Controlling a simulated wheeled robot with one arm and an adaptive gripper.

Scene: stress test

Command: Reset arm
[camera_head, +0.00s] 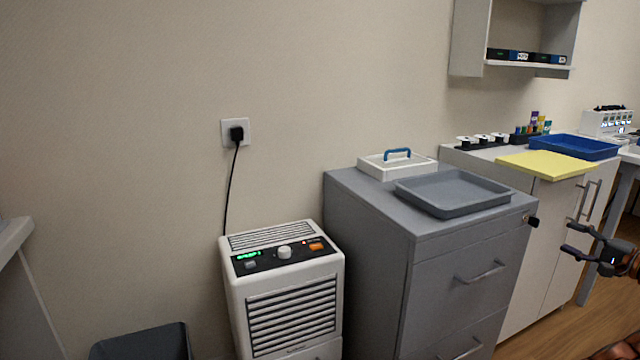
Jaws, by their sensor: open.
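My gripper (570,240) is at the right edge of the head view, with its dark fingers spread apart and pointing left. Nothing shows between the fingers. It appears in front of the white cabinet (545,262) with long bar handles, and I cannot tell how far it is from the cabinet. Most of my arm is outside the frame.
A grey drawer cabinet (370,262) carries a grey tray (455,192) and a white box with a blue handle (397,165). A white appliance (290,315) stands left of it, plugged into a wall socket (235,132). A yellow board (543,165) and blue tray (575,147) lie on the white cabinet.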

